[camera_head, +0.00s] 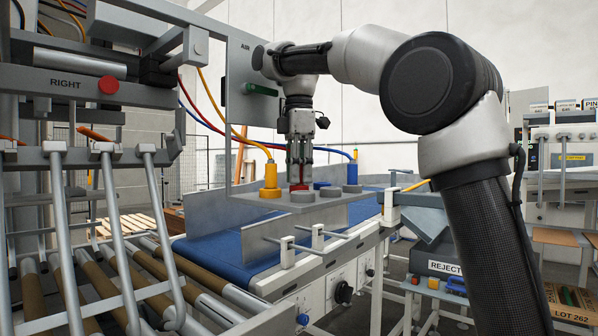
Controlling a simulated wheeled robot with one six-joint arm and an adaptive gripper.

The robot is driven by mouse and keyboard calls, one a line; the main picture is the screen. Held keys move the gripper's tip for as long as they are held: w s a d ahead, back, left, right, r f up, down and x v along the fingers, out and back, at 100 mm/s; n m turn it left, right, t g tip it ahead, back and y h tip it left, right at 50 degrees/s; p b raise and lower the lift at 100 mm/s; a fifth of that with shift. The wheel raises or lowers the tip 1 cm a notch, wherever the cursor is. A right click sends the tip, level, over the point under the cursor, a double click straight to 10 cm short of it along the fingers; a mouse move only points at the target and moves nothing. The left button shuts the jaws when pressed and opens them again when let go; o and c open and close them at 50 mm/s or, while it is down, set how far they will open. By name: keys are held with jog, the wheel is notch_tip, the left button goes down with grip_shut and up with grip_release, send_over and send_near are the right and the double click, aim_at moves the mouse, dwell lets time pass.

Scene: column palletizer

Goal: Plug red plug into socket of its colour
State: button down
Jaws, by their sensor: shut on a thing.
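My gripper (300,160) points straight down over the grey socket plate (248,213). It is shut on the red plug, which is mostly hidden between the fingers. A small red part (298,187) shows just under the fingertips, at plate level. I cannot tell whether this is the plug's lower end or the red socket's ring, nor whether the plug is seated. A yellow plug (270,175) stands upright in a yellow socket (270,193) to the left. A blue plug (352,172) stands upright to the right. A blue socket (321,185) lies just right of the fingers.
Grey round pieces (303,197) lie on the plate near the gripper. An upright panel marked AIR (245,80) stands to the left, with yellow, blue and red hoses. A blue conveyor (220,250) runs below. A rack marked RIGHT (66,84) fills the left side.

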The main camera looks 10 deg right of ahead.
jog(key=c, duration=1.3)
grip_release()
jog(key=shift+o, duration=0.2)
jog(key=shift+r, duration=0.5)
notch_tip(320, 180, up, 5)
jog(key=shift+s+f, duration=0.1)
jog(key=s+d, duration=0.8)
jog(key=s, duration=0.2)
jog(key=s+d, duration=0.7)
jog(key=s, duration=0.4)
jog(key=shift+s+d, duration=0.25)
jog(key=shift+d, duration=0.1)
